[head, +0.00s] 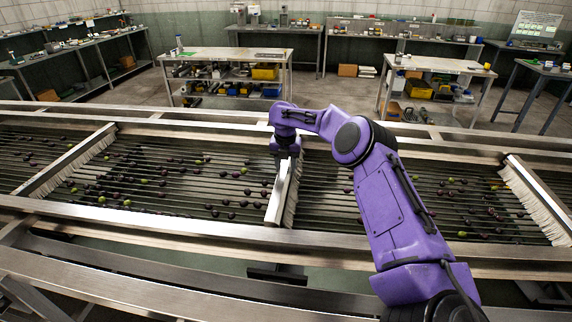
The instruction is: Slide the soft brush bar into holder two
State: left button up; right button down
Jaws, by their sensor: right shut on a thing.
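My right gripper (287,152) points down at the far part of the middle brush bar (279,195) and is shut on it. This bar has a pale metal back with whitish bristles on its right side, and it spans the roller bed from the far rail towards the near rail. Its far end is hidden by my gripper. Whether its ends are seated in a holder cannot be told, and no holder label is readable. Similar brush bars stand at the left (72,162) and right (538,200). My left gripper is out of view.
The roller bed (330,205) carries several dark and green olive-like fruits. Long metal rails (160,231) run along its near and far sides. Workbenches (225,54) with bins stand beyond, across open floor.

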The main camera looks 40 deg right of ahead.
aim_at(285, 168)
jog(key=shift+f+b, duration=0.45)
jog(key=shift+f, duration=0.4)
jog(key=shift+c, duration=2.4)
grip_release()
jog(key=shift+r, duration=0.3)
jog(key=r+b, duration=0.1)
jog(key=r, duration=0.5)
jog(key=r+b, duration=0.1)
jog(key=r, duration=0.3)
jog(key=shift+s+a+b, duration=0.3)
jog(key=shift+a+b, duration=0.05)
jog(key=shift+a, duration=0.05)
